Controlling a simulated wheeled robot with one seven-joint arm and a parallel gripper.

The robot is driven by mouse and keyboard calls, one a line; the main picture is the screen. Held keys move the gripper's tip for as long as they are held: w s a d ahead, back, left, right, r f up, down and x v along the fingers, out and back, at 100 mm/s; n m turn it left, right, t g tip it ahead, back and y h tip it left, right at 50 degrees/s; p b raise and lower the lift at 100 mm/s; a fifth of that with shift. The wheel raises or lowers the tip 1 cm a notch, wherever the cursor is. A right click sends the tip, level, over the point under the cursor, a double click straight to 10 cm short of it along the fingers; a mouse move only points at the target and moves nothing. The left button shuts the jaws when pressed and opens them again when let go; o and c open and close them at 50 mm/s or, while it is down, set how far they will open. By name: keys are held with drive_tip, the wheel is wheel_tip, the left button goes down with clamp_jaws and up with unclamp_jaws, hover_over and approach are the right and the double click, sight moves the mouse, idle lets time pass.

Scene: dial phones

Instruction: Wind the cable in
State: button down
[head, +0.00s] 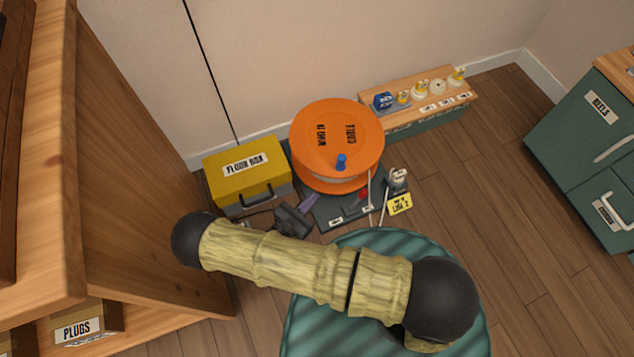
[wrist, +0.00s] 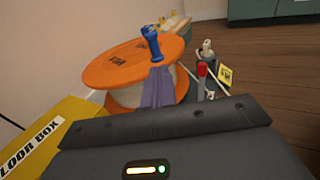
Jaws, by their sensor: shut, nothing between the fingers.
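The orange cable reel (head: 325,120) stands on a dark base plate by the wall, with printed labels on its top. A blue crank knob (head: 341,160) sticks up from the reel top near its front edge. White cable shows around the drum below the top disc, and a pale strand (head: 383,205) runs down at the right. My gripper (head: 310,201) is shut and empty, low at the reel's front left. In the wrist view the purple fingers (wrist: 158,88) stand in front of the reel (wrist: 125,62), seemingly just below the blue knob (wrist: 151,42); contact cannot be told.
A yellow floor box (head: 235,165) stands left of the reel. A red-knobbed lever (head: 363,195), a grey-white fitting (head: 398,178) and a yellow tag (head: 399,204) are at front right. A shelf with several small items (head: 420,105) is behind right. Open floor lies to the right.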

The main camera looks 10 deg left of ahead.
drive_tip(key=d+r+m+g+y+p, duration=0.3)
drive_tip(key=d+r+m, duration=0.4)
drive_tip(key=r, duration=0.7)
drive_tip(key=d+r+m+g+y+p, duration=0.3)
drive_tip(key=d+r+m+g, duration=0.2)
drive_tip(key=r+m, duration=0.7)
drive_tip(key=d+r+m+g+y+p, duration=0.3)
drive_tip(key=d+r+m, duration=0.6)
drive_tip(key=r, duration=0.8)
drive_tip(key=shift+s+d+m+g+y, duration=0.2)
drive_tip(key=shift+m+g+y, duration=0.1)
drive_tip(key=shift+m+g, duration=0.25)
drive_tip(key=shift+w+r, duration=0.1)
